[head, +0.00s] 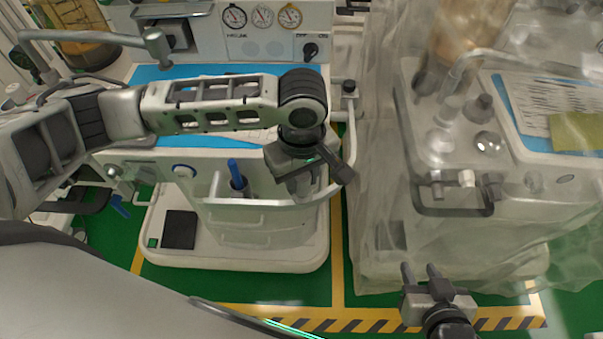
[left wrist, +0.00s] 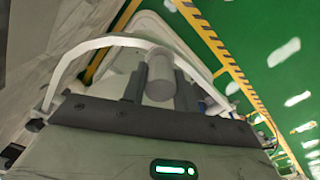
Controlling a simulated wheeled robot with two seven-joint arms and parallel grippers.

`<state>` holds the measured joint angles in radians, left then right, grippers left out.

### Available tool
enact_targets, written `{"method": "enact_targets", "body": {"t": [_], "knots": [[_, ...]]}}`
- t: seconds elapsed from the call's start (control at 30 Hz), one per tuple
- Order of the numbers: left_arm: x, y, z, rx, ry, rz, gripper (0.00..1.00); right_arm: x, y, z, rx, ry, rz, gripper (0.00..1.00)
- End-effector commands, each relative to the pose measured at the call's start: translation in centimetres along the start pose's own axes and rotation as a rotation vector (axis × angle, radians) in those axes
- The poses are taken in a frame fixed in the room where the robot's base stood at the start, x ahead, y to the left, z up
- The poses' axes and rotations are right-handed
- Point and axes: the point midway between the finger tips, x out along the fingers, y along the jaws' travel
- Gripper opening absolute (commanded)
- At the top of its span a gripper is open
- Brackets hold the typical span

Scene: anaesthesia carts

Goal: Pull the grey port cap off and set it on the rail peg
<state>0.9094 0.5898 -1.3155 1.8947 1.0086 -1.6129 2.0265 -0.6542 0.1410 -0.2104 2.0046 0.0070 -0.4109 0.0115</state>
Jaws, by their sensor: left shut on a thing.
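My left gripper (head: 318,180) hangs over the front right corner of the left cart, beside its pale curved rail (head: 216,186). In the left wrist view the gripper (left wrist: 160,88) is shut on a light grey cylinder, which looks like the grey port cap (left wrist: 159,76). The cap sits between the two dark fingers, with the rail curving behind it. In the head view the cap is not clear behind my wrist. I cannot tell whether the cap is still on a port. The rail peg cannot be made out for sure. My right gripper (head: 420,270) is open and empty over the floor at lower right.
A blue-handled item (head: 237,176) stands in a holder at the left cart's front. A dark-topped post (head: 349,90) stands at that cart's right edge. A second cart (head: 480,220) under clear sheeting stands close on the right. Green floor with yellow lines lies in front.

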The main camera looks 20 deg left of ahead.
Motion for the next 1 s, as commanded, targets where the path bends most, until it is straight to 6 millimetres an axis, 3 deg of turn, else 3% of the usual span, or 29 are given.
{"method": "enact_targets", "body": {"t": [1.0], "knots": [[0.0, 0.0, 0.0, 0.001, 0.0, 0.0, 0.0, -0.9, 0.1, -0.9, -0.001, -0.006, 0.003, 0.36]]}}
